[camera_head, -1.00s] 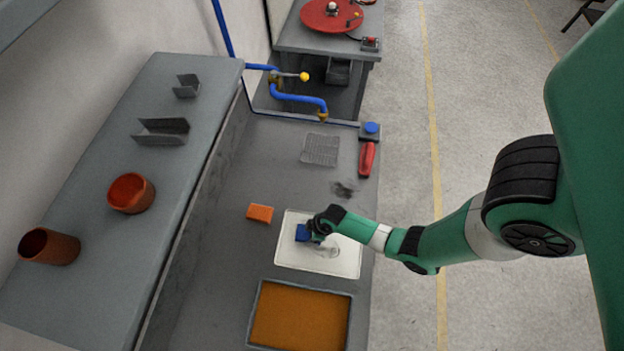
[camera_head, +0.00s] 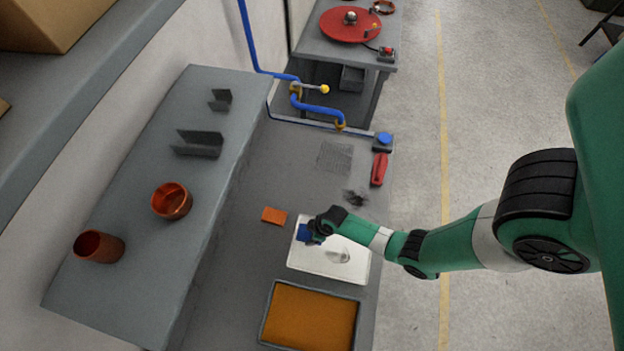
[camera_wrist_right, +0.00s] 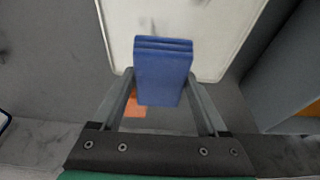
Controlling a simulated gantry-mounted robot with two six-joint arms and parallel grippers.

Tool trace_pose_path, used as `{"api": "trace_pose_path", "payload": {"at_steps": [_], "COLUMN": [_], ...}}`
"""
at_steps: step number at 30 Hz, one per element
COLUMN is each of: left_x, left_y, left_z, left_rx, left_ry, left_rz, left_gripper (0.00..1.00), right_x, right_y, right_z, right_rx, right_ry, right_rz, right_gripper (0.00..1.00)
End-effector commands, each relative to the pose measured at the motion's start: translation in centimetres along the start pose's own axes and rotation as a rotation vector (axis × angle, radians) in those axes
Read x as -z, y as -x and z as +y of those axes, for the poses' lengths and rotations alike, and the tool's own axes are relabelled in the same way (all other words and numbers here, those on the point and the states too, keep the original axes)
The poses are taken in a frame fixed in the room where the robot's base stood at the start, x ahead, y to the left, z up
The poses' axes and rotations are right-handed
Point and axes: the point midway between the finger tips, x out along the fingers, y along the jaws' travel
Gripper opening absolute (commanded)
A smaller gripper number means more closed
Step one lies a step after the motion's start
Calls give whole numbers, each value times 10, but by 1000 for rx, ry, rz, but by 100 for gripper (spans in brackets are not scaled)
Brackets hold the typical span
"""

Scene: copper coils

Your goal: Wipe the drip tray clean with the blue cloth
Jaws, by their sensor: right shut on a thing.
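My right gripper (camera_head: 311,235) is shut on the folded blue cloth (camera_head: 303,232), which sits over the left edge area of the white drip tray (camera_head: 308,267). In the right wrist view the cloth (camera_wrist_right: 163,70) is a thick blue pad between the two fingers (camera_wrist_right: 163,95), overlapping the near edge of the tray (camera_wrist_right: 117,35). I cannot tell whether it touches the tray. A grey smudge (camera_head: 338,256) shows on the tray, right of and below the cloth. Faint dark marks (camera_wrist_right: 149,25) show in the wrist view. My left gripper is out of view.
An orange block (camera_head: 274,215) lies just left of the tray. An amber-filled tray (camera_head: 310,318) is below it. A dark scrap (camera_head: 355,197), a wire mesh (camera_head: 335,157) and a red-handled tool (camera_head: 379,169) lie beyond. A raised shelf (camera_head: 135,190) with copper pots runs along the left.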

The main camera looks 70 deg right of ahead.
Motion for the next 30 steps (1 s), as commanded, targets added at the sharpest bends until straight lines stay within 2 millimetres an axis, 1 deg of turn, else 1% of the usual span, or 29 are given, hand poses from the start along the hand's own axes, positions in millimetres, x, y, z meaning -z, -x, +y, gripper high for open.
{"api": "trace_pose_path", "payload": {"at_steps": [1,6,10,19,22,25,30], "left_x": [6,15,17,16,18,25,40], "left_y": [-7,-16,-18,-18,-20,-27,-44], "left_z": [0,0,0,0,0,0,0], "left_rx": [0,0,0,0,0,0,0], "left_ry": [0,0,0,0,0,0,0], "left_rz": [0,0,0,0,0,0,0], "left_gripper": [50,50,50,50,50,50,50], "right_x": [4,8,10,9,10,13,20], "right_y": [9,22,24,23,27,36,58], "right_z": [0,-1,-1,-1,-1,-1,-1], "right_rx": [0,1,2,2,2,1,2], "right_ry": [2,5,6,6,5,5,5], "right_rz": [1,0,0,0,1,1,1], "right_gripper": [16,16,16,16,16,16,16]}}
